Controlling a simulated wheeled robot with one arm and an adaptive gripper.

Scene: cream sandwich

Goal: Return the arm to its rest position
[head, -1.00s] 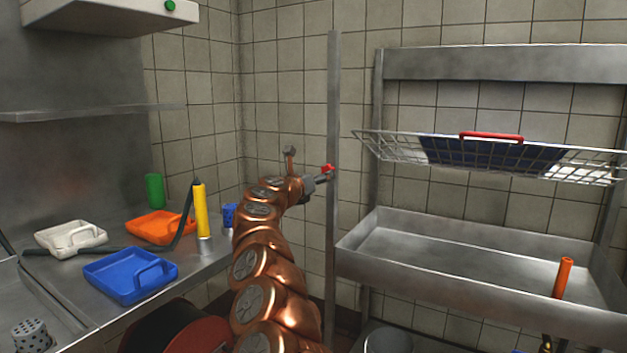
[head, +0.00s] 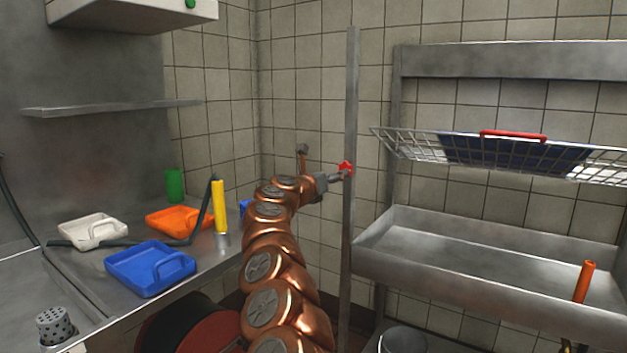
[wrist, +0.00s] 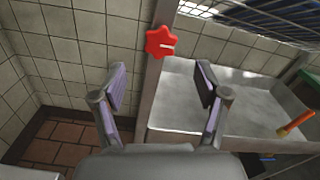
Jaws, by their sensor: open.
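My copper arm reaches up the middle of the head view, with my gripper (head: 335,177) at its end in front of the upright metal post (head: 352,110). In the wrist view my gripper (wrist: 160,86) is open, its two fingers wide apart with nothing between them. A red star-shaped piece (wrist: 160,42) shows beyond the fingers, in front of or on the post; I cannot tell if it is attached. It also shows in the head view (head: 346,168) close to my gripper's tip.
A metal counter at left holds a white tray (head: 92,243), an orange tray (head: 166,232), a blue tray (head: 125,272), a green cylinder (head: 174,185) and a yellow-handled tool (head: 219,200). At right are a wire basket (head: 410,152) and a metal trough (head: 430,225) with an orange handle (head: 584,281).

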